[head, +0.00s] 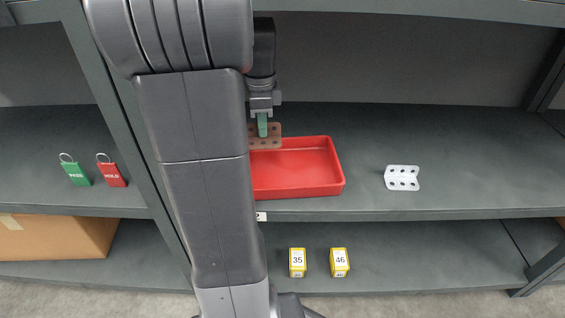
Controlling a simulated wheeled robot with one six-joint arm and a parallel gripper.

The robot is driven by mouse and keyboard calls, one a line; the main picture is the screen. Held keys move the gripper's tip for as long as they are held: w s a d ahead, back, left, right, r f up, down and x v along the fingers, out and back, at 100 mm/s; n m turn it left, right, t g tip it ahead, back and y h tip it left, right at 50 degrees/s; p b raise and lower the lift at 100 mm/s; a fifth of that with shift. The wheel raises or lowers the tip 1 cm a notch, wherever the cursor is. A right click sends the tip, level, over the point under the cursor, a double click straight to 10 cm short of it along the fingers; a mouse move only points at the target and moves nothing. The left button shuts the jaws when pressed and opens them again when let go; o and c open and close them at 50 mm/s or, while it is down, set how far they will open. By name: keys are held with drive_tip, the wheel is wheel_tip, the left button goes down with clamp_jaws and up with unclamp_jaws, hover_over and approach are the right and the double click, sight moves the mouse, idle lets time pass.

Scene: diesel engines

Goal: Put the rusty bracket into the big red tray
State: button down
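The rusty bracket (270,142) is a brown plate with holes. It shows over the back left part of the big red tray (318,188), which lies on the middle shelf. My gripper (263,128) points down with a green fingertip against the bracket, and it looks shut on it. My arm hides the left part of the tray and perhaps part of the bracket. I cannot tell how high the bracket is above the tray floor.
A white bracket (402,178) with holes stands to the right on the same shelf. Green (75,173) and red (111,174) tags lie at the left, beyond a shelf post. Yellow boxes (298,262) (339,262) stand on the lower shelf. The shelf between tray and white bracket is clear.

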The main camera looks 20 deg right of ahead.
sight(265, 167)
drive_tip(key=f+b, duration=0.4)
drive_tip(key=f, duration=0.6)
drive_tip(key=shift+w+b, duration=0.2)
drive_tip(key=shift+b, duration=0.1)
drive_tip(key=shift+f, duration=0.15)
drive_tip(key=c, duration=1.6)
unclamp_jaws()
wheel_tip(265, 167, up, 8)
drive_tip(key=p, duration=0.3)
drive_tip(key=shift+f, duration=0.1)
